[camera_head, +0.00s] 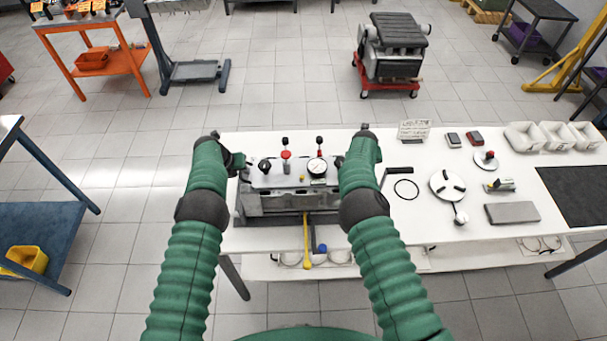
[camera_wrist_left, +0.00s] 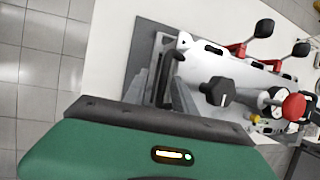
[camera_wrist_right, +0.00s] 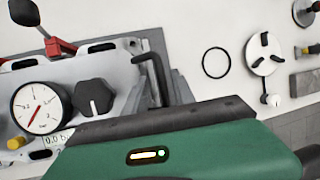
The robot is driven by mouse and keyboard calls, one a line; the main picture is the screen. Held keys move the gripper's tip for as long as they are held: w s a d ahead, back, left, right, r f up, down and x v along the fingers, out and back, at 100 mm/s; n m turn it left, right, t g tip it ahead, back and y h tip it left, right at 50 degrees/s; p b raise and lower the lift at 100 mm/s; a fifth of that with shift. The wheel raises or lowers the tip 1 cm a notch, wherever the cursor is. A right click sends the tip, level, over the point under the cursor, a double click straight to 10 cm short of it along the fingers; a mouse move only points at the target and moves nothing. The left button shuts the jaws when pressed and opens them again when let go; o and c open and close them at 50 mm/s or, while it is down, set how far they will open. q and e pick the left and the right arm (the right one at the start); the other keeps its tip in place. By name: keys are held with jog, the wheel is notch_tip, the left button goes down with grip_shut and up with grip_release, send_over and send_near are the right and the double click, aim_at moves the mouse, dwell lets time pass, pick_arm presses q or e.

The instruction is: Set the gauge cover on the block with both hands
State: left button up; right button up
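The gauge cover (camera_head: 290,176) is a light grey plate with a white dial gauge (camera_head: 317,166), black knobs and red-based levers. It lies level over the grey engine block (camera_head: 280,203) on the table; whether it touches the block I cannot tell. My left gripper (camera_wrist_left: 174,82) is at the black handle (camera_wrist_left: 167,64) on the cover's left end. My right gripper (camera_wrist_right: 160,88) is at the handle (camera_wrist_right: 150,68) on its right end. Each handle lies between or right beside the fingers; whether they grip is unclear.
The white table (camera_head: 420,235) holds a black ring (camera_head: 406,189), a round three-slot plate (camera_head: 447,186), a grey slab (camera_head: 511,212) and white bins (camera_head: 555,135) to the right. A yellow-handled tool (camera_head: 307,240) hangs in front of the block. An engine on a red dolly (camera_head: 388,87) stands behind.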

pick_arm(q)
jog(key=shift+s, duration=0.1)
jog(key=shift+r, duration=0.1)
pick_arm(e)
jog(key=shift+r, duration=0.15)
jog(key=shift+s+a+r, duration=0.1)
jog(key=shift+r, duration=0.25)
pick_arm(q)
jog(key=v, duration=1.1)
jog(key=shift+r, duration=0.3)
pick_arm(e)
jog(key=v, duration=1.1)
jog(key=shift+s, duration=0.15)
jog(key=shift+f, duration=0.15)
pick_arm(q)
jog(key=shift+s, duration=0.1)
